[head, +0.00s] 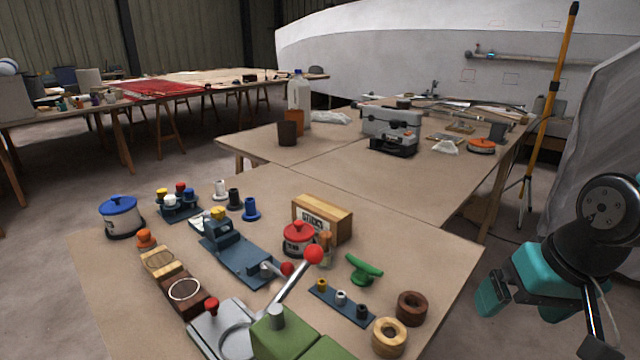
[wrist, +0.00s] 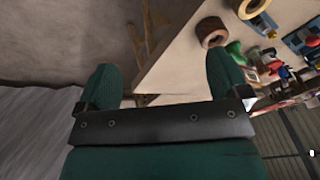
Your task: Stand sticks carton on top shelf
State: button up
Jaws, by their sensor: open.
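The sticks carton (head: 312,220) is a tan box with a white label, standing on the near table behind the red-lidded pot (head: 299,239). The pot and a small bottle hide part of its lower front. My gripper (head: 517,300) is at the right in the head view, beyond the table's right edge and well apart from the carton. Its two teal fingers are spread with nothing between them, and they also show in the wrist view (wrist: 163,85). No shelf is clearly identifiable as the top shelf.
The near table (head: 440,255) is crowded with a lever press (head: 225,330), a green-handled item (head: 364,270), and wooden rings (head: 411,308). A narrow ledge (head: 560,60) runs along the white hull. A yellow pole (head: 550,110) stands at the right.

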jog(key=w+r+m+p, duration=0.2)
jog(key=w+r, duration=0.1)
jog(key=w, duration=0.1)
jog(key=m+t+y, duration=0.8)
jog(key=m+y, duration=0.4)
jog(key=m, duration=1.2)
send_over(345, 224)
jog(key=v, duration=0.5)
notch_tip(345, 224, down, 4)
jog(key=f, duration=0.7)
jog(key=shift+w+a+f, duration=0.1)
jog(key=shift+w+a, duration=0.15)
jog(key=shift+a, duration=0.15)
jog(key=shift+x, duration=3.3)
jog(key=shift+c, duration=0.4)
